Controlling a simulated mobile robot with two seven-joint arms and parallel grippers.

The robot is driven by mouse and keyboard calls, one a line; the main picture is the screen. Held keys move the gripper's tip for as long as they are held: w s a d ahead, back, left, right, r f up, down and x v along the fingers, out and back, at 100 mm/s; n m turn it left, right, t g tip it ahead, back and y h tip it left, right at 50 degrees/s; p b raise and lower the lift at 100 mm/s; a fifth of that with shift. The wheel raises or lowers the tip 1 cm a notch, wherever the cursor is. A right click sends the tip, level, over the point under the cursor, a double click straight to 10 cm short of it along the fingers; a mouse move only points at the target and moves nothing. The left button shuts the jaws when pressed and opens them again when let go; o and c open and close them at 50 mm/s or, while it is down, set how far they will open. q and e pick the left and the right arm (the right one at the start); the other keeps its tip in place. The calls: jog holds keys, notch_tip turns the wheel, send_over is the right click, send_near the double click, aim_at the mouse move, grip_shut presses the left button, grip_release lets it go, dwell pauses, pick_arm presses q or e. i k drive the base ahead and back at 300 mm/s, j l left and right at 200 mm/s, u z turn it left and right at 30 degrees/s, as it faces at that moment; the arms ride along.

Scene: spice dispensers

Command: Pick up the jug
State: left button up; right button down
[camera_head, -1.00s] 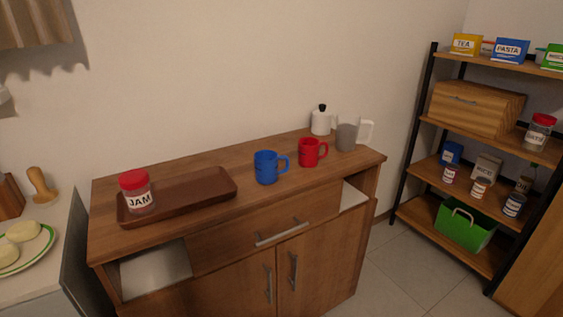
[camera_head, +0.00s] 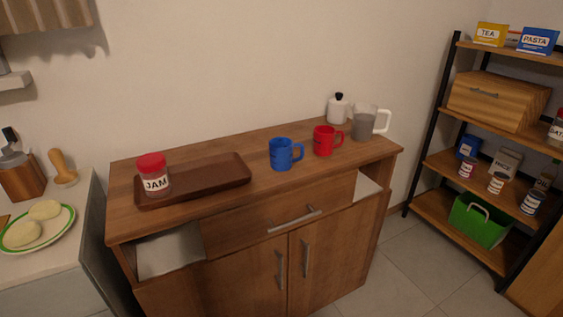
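The jug (camera_head: 364,123) is a clear container with a white handle on its right side and grey-looking contents or lower part. It stands upright at the right end of the wooden sideboard (camera_head: 215,211). A white lidded pot (camera_head: 338,110) stands just behind and left of it. A red mug (camera_head: 324,141) stands to its front left. Neither of my grippers shows in the head view.
A blue mug (camera_head: 281,154) stands left of the red one. A brown tray (camera_head: 222,177) with a red-lidded jam jar (camera_head: 154,175) lies at the sideboard's left. A counter (camera_head: 84,205) is at left, a loaded shelf (camera_head: 432,165) at right. Floor shows between sideboard and shelf.

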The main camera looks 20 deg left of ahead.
aim_at(364, 114)
jog(key=i+l+u, duration=0.2)
jog(key=u, duration=0.2)
jog(key=i+l+u, duration=0.2)
jog(key=u, duration=0.2)
jog(key=i+l+u, duration=0.1)
jog(key=l+u, duration=0.35)
jog(key=j, duration=0.1)
